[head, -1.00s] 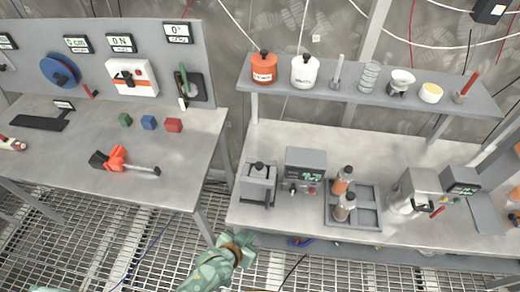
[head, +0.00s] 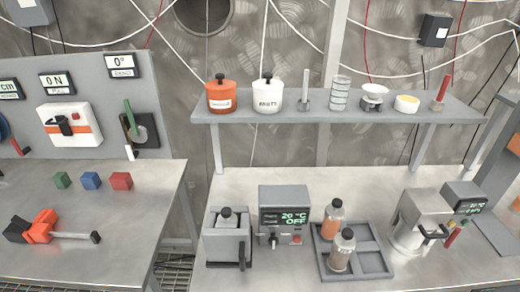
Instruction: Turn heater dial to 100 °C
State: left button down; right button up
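The heater (head: 284,203) is a grey box on the right-hand steel bench. Its dark display shows green text reading 20 °C and OFF. A small dial (head: 273,240) with a pale and red pointer is low on its front at the left. A red button (head: 297,239) is low on its front at the right. I cannot read any marks around the dial. Neither of my grippers is in view.
A grey device with a black handle (head: 229,247) stands close left of the heater. An orange-black tool (head: 38,228) lies on the left table.

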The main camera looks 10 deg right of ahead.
aim_at(273, 242)
jog(key=i+l+u, duration=0.25)
jog(key=l+u, duration=0.25)
jog(key=l, duration=0.15)
jog(key=i+l+u, duration=0.1)
jog(key=l+u, duration=0.2)
jog(key=k, duration=0.35)
